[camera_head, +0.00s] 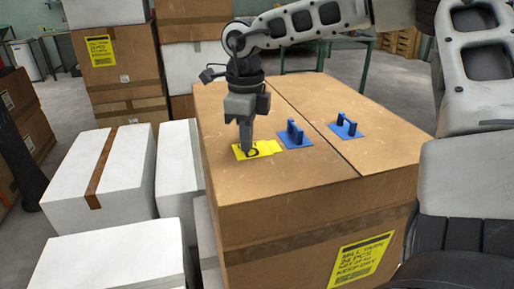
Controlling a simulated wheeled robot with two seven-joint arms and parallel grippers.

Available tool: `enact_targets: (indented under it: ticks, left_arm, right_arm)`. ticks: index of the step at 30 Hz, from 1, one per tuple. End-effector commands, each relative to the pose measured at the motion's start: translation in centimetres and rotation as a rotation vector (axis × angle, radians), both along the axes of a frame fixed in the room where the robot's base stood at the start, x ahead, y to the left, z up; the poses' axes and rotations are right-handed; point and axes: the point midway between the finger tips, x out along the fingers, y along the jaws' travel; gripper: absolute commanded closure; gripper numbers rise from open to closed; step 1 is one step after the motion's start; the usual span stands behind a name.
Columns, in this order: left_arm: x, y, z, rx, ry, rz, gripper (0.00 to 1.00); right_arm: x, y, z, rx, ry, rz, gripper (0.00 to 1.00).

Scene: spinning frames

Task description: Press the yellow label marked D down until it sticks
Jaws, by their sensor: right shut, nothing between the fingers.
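The yellow label marked D (239,154) lies on top of a large brown cardboard box (310,190), near its left edge. Its right part looks slightly raised or overlapped by another yellow piece (267,147); I cannot tell which. My right gripper (246,150) points straight down with its fingers shut and empty. The fingertips are at the label and seem to touch it, hiding part of it and of the letter. My left gripper is not in view.
Two blue pieces with upright handles, one (294,135) just right of the label and one (344,126) farther right, stand on the box top. White boxes (104,170) stand to the left. Stacked brown boxes (120,65) are behind. The box top's front is clear.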

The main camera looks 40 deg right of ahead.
Motion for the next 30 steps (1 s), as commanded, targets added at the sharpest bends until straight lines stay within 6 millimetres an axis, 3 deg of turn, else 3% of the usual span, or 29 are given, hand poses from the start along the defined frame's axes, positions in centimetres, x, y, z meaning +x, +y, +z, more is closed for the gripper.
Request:
enact_targets:
  ticks: [10, 30]
  left_arm:
    - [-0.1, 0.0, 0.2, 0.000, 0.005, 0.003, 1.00]
    - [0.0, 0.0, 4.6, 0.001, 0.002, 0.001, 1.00]
  right_arm:
    - [-0.1, 0.0, 0.6, 0.000, 0.004, 0.000, 1.00]
    - [0.0, 0.0, 7.4, 0.000, 0.001, -0.001, 1.00]
